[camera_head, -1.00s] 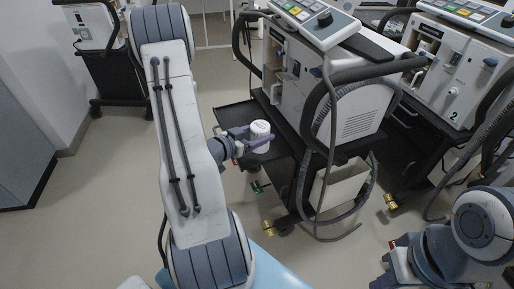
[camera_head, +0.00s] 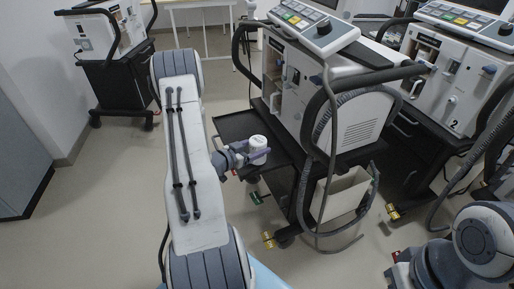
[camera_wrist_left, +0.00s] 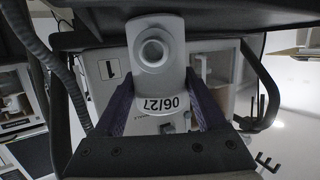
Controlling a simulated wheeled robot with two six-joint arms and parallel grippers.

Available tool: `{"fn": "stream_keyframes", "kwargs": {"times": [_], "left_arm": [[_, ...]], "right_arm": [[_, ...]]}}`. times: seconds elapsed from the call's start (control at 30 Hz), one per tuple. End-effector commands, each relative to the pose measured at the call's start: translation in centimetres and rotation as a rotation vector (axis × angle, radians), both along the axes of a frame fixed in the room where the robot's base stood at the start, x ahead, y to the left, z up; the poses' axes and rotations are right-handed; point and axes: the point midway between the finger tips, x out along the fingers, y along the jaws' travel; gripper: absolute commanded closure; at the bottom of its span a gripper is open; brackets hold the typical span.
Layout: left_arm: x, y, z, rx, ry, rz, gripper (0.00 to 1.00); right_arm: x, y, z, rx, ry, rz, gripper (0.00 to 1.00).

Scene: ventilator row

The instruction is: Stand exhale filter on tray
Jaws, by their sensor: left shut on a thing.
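The exhale filter (camera_head: 257,145) is a white, short cylinder with a dark mark on its top. It is upright over the black tray (camera_head: 234,124) on the left side of the near ventilator. My left gripper (camera_head: 256,156) is shut on it, with purple fingers on either side. In the left wrist view the filter (camera_wrist_left: 155,62) shows a round port and a label reading 06/27, upside down, between the fingers. The tray's dark underside or edge seems to cross the top of that view. I cannot tell whether the filter touches the tray. My right gripper is out of view.
The near ventilator (camera_head: 350,130) stands right of the tray, with a grey hose looping down its side. A second ventilator (camera_head: 450,95) stands further right, and another (camera_head: 105,40) at the back left. Bare tray shows left of the filter. Open floor lies left.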

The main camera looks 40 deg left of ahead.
Motion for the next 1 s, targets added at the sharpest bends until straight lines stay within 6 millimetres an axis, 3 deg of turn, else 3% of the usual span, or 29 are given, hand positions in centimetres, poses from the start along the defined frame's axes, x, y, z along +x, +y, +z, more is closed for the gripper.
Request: {"fn": "stream_keyframes", "kwargs": {"times": [0.07, 0.1, 0.17, 0.47, 0.57, 1.0], "left_arm": [[0.0, 0.0, -0.3, 0.0, 0.0, 0.0, 0.82], [0.0, 0.0, -0.3, 0.0, 0.0, 0.0, 0.23], [0.0, 0.0, -0.2, 0.0, 0.0, 0.0, 0.0], [0.0, 0.0, 0.1, 0.001, 0.0, -0.001, 0.0], [-0.9, 0.2, 0.3, -0.001, 0.001, 0.001, 0.0], [-9.4, 1.1, 2.6, 0.0, 0.0, 0.005, 0.0]], "right_arm": [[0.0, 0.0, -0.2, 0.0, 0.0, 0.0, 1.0], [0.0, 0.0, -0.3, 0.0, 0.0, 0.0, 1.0], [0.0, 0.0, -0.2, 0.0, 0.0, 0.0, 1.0], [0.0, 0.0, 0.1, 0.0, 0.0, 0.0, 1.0], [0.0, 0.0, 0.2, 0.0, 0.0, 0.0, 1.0], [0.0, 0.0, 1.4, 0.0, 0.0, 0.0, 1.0]]}}
